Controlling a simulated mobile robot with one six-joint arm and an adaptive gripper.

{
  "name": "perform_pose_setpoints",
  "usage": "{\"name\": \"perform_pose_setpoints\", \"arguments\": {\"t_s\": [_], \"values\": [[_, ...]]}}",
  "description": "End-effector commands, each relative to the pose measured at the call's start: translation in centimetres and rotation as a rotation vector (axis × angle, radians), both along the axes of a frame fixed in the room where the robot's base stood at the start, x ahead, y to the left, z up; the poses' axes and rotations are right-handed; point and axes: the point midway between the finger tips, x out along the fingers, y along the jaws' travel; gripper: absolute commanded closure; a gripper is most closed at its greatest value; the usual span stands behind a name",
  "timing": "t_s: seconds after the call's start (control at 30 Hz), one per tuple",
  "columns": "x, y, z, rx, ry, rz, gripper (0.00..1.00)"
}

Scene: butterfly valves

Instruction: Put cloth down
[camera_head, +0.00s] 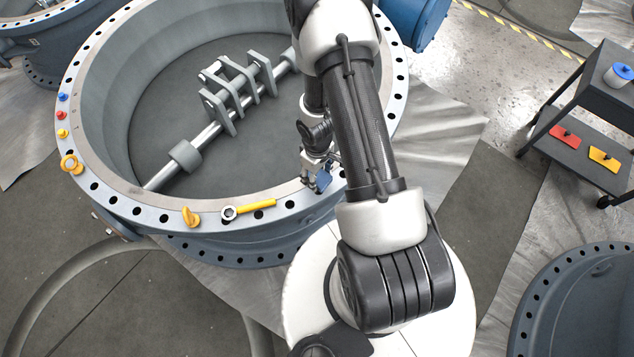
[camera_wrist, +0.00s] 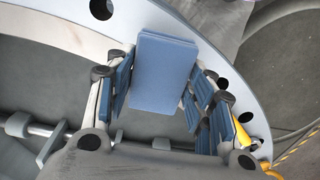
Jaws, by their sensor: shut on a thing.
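A blue cloth (camera_wrist: 163,68), shaped like a flat folded block, sits between the two fingers of my gripper (camera_wrist: 160,88) in the wrist view. The fingers are shut on it from either side. In the head view my gripper (camera_head: 318,172) is over the right front part of the valve's flange rim (camera_head: 150,207), and a small blue part of the cloth (camera_head: 324,182) shows below it. I cannot tell whether the cloth touches the rim.
On the rim lie a yellow-handled wrench (camera_head: 250,208), yellow eye bolts (camera_head: 190,216) (camera_head: 69,163) and small red, blue and yellow pieces (camera_head: 62,113). The valve's shaft (camera_head: 205,135) crosses its open middle. A dark cart (camera_head: 580,135) with red and yellow items stands at right.

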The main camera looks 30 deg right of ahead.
Motion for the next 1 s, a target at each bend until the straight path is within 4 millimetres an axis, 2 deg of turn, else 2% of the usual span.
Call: {"name": "perform_pose_setpoints", "arguments": {"t_s": [0.2,0.3,0.57,0.73,0.77,1.0], "values": [[0.0,0.0,-3.2,0.000,0.000,0.000,0.77],[0.0,0.0,-4.0,0.000,0.000,0.000,0.77],[0.0,0.0,-3.7,0.000,0.000,0.000,0.77],[0.0,0.0,-4.3,0.000,0.000,0.000,0.77],[0.0,0.0,-4.2,0.000,0.000,0.000,0.49],[0.0,0.0,-4.1,0.000,0.000,0.000,0.33]]}}
